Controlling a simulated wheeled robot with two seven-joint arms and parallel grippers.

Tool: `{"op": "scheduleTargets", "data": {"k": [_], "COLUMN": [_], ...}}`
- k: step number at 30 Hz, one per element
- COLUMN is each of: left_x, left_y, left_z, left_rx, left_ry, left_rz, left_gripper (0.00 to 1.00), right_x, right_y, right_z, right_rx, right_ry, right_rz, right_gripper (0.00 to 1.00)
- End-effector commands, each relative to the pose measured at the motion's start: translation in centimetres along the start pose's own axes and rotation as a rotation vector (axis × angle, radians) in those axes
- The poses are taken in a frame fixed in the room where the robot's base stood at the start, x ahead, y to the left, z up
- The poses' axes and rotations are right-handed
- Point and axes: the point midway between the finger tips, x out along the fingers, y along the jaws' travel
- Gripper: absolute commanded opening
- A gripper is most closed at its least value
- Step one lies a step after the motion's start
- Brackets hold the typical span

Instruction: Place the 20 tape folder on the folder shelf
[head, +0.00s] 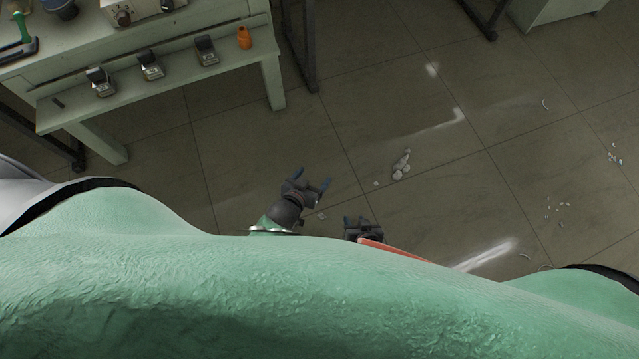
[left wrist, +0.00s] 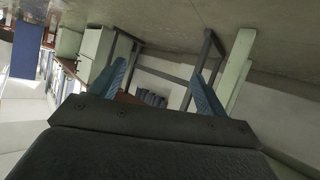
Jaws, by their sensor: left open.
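My left gripper (head: 313,180) is open and empty above the floor, with its blue fingertips apart. Its spread fingers also show in the left wrist view (left wrist: 158,76). My right gripper (head: 363,226) is lower and to the right, partly hidden behind my green body. A thin red edge (head: 392,247) meets it and runs down to the right behind my body. This may be a folder, but no label shows and most of it is hidden. I cannot tell how the right fingers stand on it. No folder shelf can be made out for certain.
A pale green workbench (head: 190,88) stands at the upper left, with small devices (head: 150,66) and an orange container (head: 244,38) on its lower shelf. Pale debris (head: 401,165) lies on the tiled floor. In the left wrist view, a blue panel (left wrist: 26,48) stands at the left.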

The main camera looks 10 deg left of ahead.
Motion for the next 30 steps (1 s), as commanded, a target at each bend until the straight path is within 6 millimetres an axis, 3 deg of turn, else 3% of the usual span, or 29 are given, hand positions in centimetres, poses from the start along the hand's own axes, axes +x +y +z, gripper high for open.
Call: {"op": "scheduleTargets", "data": {"k": [1, 3, 6, 9, 26, 30], "left_x": [-1.1, -2.4, -3.7, -4.3, -4.4, -5.1], "left_y": [1.4, 3.0, 4.7, 5.6, 5.7, 5.7], "left_z": [2.8, 5.7, 8.3, 9.4, 9.6, 7.9], "left_rx": [-0.022, -0.039, -0.052, -0.058, -0.056, -0.055], "left_ry": [-0.085, -0.179, -0.268, -0.308, -0.314, -0.328], "left_rz": [0.003, 0.019, 0.044, 0.060, 0.063, 0.061], "left_gripper": [0.76, 0.76, 0.76, 0.76, 0.76, 0.76], "right_x": [0.0, 0.0, 0.0, 0.0, 0.0, -1.2], "right_y": [0.0, 0.0, 0.0, 0.0, 0.1, -0.1], "right_z": [0.0, 0.0, 0.0, 0.0, -0.2, -1.4], "right_rx": [0.000, 0.000, 0.000, 0.000, -0.001, -0.001], "right_ry": [0.000, 0.000, 0.000, 0.000, 0.002, -0.014], "right_rz": [0.000, 0.000, 0.000, 0.000, 0.000, 0.003], "right_gripper": [0.36, 0.36, 0.36, 0.36, 0.36, 0.36]}}
